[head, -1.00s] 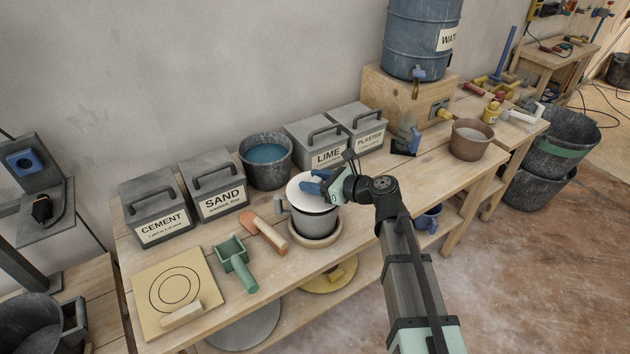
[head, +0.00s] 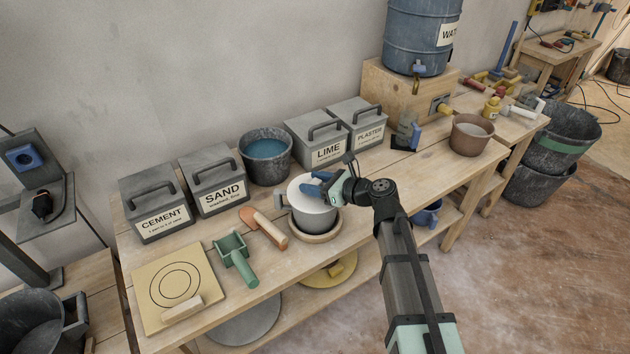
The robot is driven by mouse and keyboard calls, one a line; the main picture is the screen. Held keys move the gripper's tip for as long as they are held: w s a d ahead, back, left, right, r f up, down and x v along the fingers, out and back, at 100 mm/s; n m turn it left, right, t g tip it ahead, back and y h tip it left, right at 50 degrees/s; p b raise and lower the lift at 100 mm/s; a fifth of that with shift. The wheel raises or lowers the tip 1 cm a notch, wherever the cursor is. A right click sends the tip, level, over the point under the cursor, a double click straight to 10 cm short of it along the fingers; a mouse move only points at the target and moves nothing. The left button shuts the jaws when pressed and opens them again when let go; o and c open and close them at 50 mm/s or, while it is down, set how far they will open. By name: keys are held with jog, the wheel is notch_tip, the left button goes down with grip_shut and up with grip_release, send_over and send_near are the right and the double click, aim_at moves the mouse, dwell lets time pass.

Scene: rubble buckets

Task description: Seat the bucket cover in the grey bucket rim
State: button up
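The bucket cover (head: 309,201) is a pale round disc over the mouth of the grey bucket (head: 314,223). The bucket stands on a round wooden base (head: 330,235) on the bench, with a grey lug at its left side. The cover hides most of the bucket's rim, and I cannot tell whether its edge sits inside it. My gripper (head: 318,186) reaches in from the right, its blue fingers shut on the middle of the cover. The fingers hide the part that they grip.
Behind stand the cement (head: 161,222), sand (head: 221,192), lime (head: 327,153) and plaster (head: 368,140) boxes and a bucket of water (head: 266,157). The bench right of the bucket is fairly clear.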

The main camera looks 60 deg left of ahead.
jog(key=o, duration=0.5)
jog(key=shift+d, duration=0.15)
jog(key=v, duration=1.3)
jog(key=shift+w+d+r, duration=0.2)
